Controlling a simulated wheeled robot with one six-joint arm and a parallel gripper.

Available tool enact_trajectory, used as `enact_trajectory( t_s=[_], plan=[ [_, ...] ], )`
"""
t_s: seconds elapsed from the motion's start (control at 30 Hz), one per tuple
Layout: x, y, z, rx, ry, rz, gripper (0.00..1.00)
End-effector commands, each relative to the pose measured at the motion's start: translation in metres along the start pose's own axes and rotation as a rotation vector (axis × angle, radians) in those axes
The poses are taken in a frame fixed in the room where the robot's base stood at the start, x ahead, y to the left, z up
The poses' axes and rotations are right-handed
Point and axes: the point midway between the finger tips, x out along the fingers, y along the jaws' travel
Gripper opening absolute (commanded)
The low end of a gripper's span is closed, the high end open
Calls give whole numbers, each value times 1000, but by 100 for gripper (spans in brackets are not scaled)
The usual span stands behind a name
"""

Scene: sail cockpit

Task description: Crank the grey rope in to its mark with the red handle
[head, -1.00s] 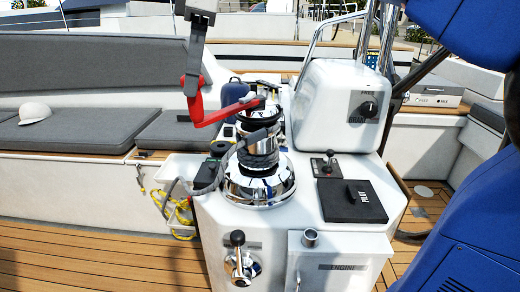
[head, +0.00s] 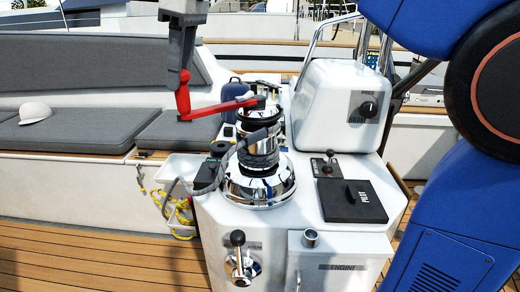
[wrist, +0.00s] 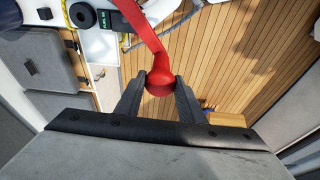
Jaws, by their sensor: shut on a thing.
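The red handle (head: 218,109) sits on top of the chrome winch (head: 260,180), with its arm reaching left in the head view and its grip standing upright. My gripper (head: 184,72) is shut on the top of that grip, left of the winch. In the wrist view the red handle (wrist: 140,25) runs up from the knob between the two fingers of my gripper (wrist: 160,84). The grey rope (head: 258,148) is wrapped around the winch drum, and its tail leads off left and down. I cannot make out a mark on the rope.
A white engine panel (head: 340,260) with a chrome lever (head: 240,255) faces the front. A white box with a knob (head: 340,105) and a black pilot panel (head: 350,201) stand right of the winch. A grey cushioned bench (head: 80,135) with a white cap (head: 35,113) is at left.

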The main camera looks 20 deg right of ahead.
Motion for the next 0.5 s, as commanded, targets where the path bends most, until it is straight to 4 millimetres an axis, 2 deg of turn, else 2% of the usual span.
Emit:
enact_trajectory(
  t_s=[0.2,0.5],
  plan=[
    [4,17,-13,98,0,27,4],
    [5,20,-15,122,-1,32,4]
  ],
)
